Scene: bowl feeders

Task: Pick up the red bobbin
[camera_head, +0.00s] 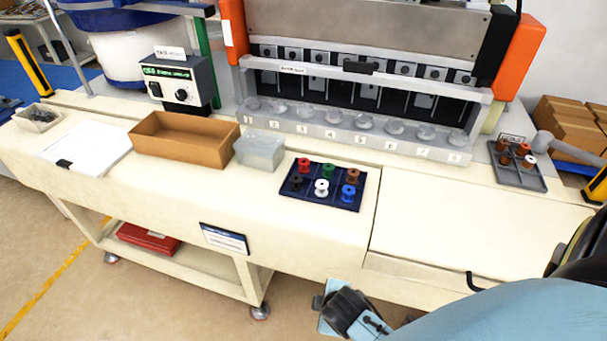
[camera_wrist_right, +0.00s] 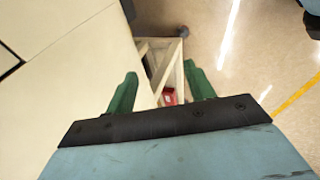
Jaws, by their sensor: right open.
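The red bobbin (camera_head: 303,166) stands upright at the back left of a dark blue tray (camera_head: 286,191) on the bench. Green, brown, black, white and blue bobbins share the tray. My right gripper (camera_wrist_right: 160,72) is open and empty, its two green fingers apart in the wrist view. In the head view its wrist shows at the bottom, in front of the bench's front edge and well short of the tray. The bobbins are not in the wrist view. My left gripper is not in view.
A clear box (camera_head: 260,152) and a brown bin (camera_head: 183,140) stand left of the tray. A feeder with numbered cups (camera_head: 364,125) is behind it. A grey rack (camera_head: 517,172) with brown and white bobbins is at right. The bench right of the tray is clear.

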